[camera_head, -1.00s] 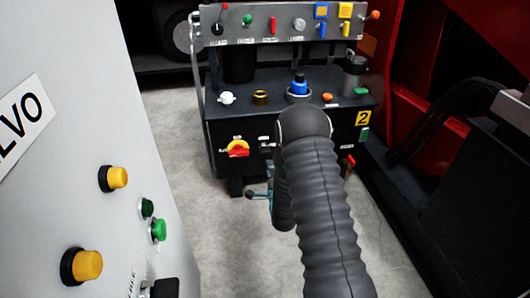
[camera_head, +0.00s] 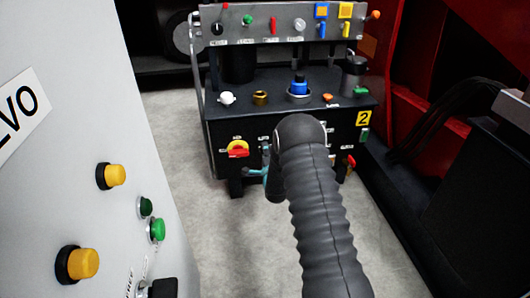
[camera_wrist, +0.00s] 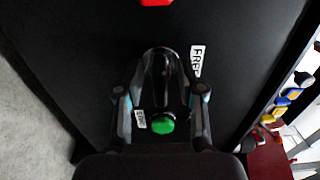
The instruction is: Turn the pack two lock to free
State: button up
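In the wrist view a black rounded knob or handle (camera_wrist: 160,65) stands on a dark panel, beside a white label reading FREE (camera_wrist: 197,60). It appears to be the lock, but its exact turn is hard to read. My gripper (camera_wrist: 160,95) has its two fingers apart, one on each side of the knob's near end; I cannot tell whether they touch it. A green button (camera_wrist: 162,123) with a small white label shows between the fingers. In the head view my gripper (camera_head: 265,172) is at the black cabinet's front (camera_head: 225,125), mostly hidden behind my arm, which also hides part of the front.
The cabinet carries a yellow 2 sign (camera_head: 363,118), a red-and-yellow rotary switch (camera_head: 238,149), a red handle (camera_head: 350,162) and a blue knob (camera_head: 299,86). A grey panel with yellow buttons (camera_head: 110,175) stands close at left. Red machinery (camera_head: 420,90) is at right. Grey floor lies between.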

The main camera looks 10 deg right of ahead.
jog(key=shift+c, duration=0.2)
grip_shut()
jog(key=n, duration=0.4)
jog(key=shift+n, duration=0.4)
jog(key=n, duration=0.4)
jog(key=shift+n, duration=0.3)
jog(key=n, duration=0.4)
jog(key=shift+n, duration=2.3)
